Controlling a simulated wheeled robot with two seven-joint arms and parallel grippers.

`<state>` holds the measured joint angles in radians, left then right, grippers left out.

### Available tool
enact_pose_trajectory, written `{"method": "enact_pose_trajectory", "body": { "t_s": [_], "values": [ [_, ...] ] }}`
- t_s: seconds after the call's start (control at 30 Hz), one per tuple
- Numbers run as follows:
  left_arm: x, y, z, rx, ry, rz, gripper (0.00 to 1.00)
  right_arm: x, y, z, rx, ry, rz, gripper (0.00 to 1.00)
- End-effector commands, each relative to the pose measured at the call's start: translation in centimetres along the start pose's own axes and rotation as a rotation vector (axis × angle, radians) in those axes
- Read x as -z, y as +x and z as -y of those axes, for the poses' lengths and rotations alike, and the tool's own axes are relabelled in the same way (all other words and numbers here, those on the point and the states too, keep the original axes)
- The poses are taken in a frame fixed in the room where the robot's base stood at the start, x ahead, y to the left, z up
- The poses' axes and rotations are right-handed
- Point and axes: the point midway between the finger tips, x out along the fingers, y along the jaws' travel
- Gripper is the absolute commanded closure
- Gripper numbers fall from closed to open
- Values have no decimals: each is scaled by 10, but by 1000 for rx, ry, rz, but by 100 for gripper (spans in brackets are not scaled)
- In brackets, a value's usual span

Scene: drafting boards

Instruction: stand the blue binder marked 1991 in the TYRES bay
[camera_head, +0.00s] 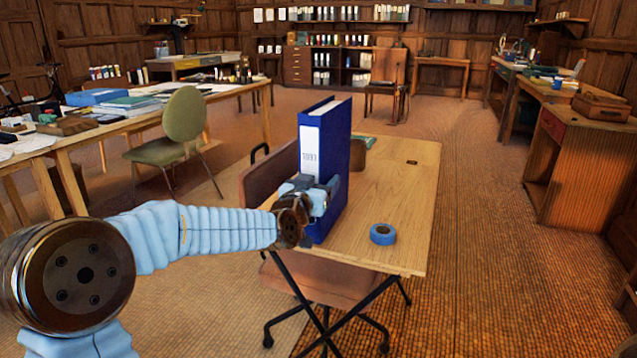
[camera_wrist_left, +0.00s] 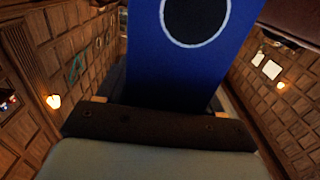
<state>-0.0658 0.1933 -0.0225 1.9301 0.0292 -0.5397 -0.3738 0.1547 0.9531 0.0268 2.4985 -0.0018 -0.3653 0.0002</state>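A blue binder (camera_head: 334,140) stands upright at the left front of the small wooden table. Its white spine label (camera_head: 310,150) faces me, but the writing is too small to read surely. My left gripper (camera_head: 326,192) is at the binder's lower half, with fingers around its spine edge, and looks shut on it. I cannot tell whether the binder's foot touches the tabletop. In the left wrist view the blue binder (camera_wrist_left: 190,75) with its dark, white-rimmed finger hole fills the space before the gripper (camera_wrist_left: 165,118). No bay marked TYRES can be made out. My right gripper is out of view.
The wooden table (camera_head: 405,180) holds a roll of blue tape (camera_head: 383,234) and a small green object behind the binder. A brown chair (camera_head: 270,178) is tucked at its left. A shelf unit (camera_head: 340,65) with binders stands at the back wall. Open floor lies right.

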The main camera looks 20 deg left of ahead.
Motion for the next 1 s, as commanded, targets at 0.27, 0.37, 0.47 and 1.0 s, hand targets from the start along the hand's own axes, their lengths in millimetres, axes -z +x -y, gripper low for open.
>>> {"method": "enact_pose_trajectory", "body": {
  "t_s": [0.27, 0.37, 0.47, 1.0],
  "values": [
    [0, 0, 0, 0, 0, 0, 17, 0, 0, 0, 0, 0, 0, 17],
    [1, 0, 0, 0, 0, 0, 17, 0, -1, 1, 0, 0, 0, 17],
    [4, -2, 0, 0, 0, 0, 17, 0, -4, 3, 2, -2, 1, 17],
    [3, -109, 0, 1, -1, -2, 17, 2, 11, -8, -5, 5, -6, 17]
  ]
}}
